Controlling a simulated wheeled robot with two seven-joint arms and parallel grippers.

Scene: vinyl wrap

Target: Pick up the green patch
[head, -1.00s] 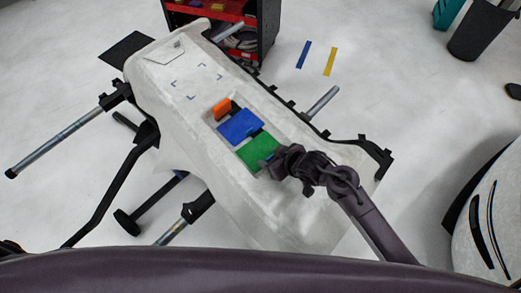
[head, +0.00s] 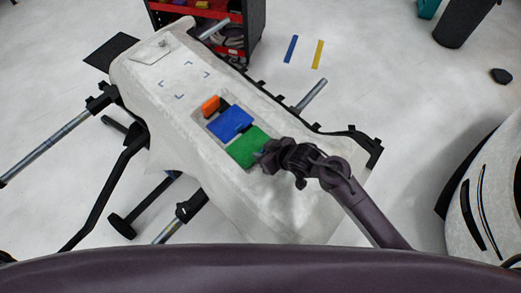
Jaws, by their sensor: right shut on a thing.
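The green patch (head: 243,148) lies on the white-covered panel (head: 180,130), just below the blue patch (head: 230,122). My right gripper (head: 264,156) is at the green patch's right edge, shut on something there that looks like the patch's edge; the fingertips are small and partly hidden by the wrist. I cannot tell whether the patch is lifted off the panel. My left gripper is not in view.
An orange block (head: 211,104) stands beside the blue patch. The panel rests on a black frame with metal tubes (head: 45,148). A red and black cart (head: 225,28) stands behind. A dark bin (head: 461,22) is at the far right.

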